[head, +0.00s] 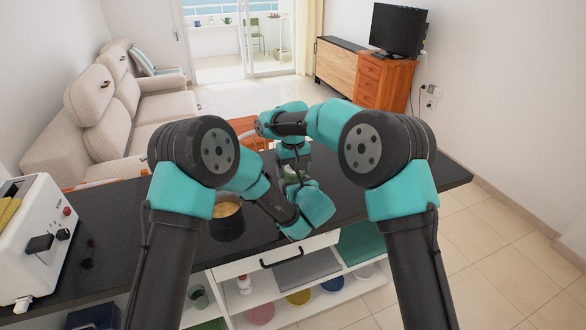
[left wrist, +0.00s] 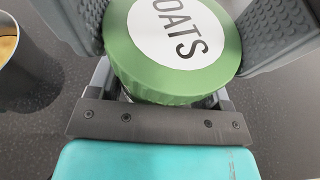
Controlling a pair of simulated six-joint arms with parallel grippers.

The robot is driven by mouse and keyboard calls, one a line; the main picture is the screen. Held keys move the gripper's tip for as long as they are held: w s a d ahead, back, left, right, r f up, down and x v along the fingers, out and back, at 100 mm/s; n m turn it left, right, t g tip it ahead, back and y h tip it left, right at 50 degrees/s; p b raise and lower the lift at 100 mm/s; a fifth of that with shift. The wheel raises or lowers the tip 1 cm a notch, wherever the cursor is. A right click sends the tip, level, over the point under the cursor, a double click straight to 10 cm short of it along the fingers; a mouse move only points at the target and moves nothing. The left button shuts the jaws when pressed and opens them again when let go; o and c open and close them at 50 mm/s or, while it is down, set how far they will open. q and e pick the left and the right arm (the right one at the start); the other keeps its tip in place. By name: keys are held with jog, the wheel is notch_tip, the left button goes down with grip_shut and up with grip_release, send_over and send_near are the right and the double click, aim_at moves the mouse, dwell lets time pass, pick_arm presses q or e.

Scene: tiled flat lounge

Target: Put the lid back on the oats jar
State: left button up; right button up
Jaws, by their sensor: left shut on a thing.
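The green lid (left wrist: 150,80) has a white disc lettered OATS and fills the upper middle of the left wrist view. My left gripper (left wrist: 170,35) is shut on the lid, with a grey ridged finger on each side. In the head view a small patch of green and clear glass, seemingly the lid and oats jar (head: 292,172), shows among my arms' ends over the dark counter. Most of the jar is hidden, and I cannot tell whether the lid is seated on it. My right gripper (head: 293,151) is at this same spot, its fingers not made out.
A dark pot (head: 227,226) with tan contents stands left of the lid on the dark counter (head: 130,225); it also shows in the left wrist view (left wrist: 22,75). A white toaster (head: 32,240) is at the far left. The counter's right end is clear.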

jog(key=c, duration=0.6)
jog(key=shift+o, duration=0.2)
jog(key=shift+m, duration=1.7)
jog(key=o, duration=0.9)
jog(key=shift+r, duration=0.1)
jog(key=shift+r, duration=2.2)
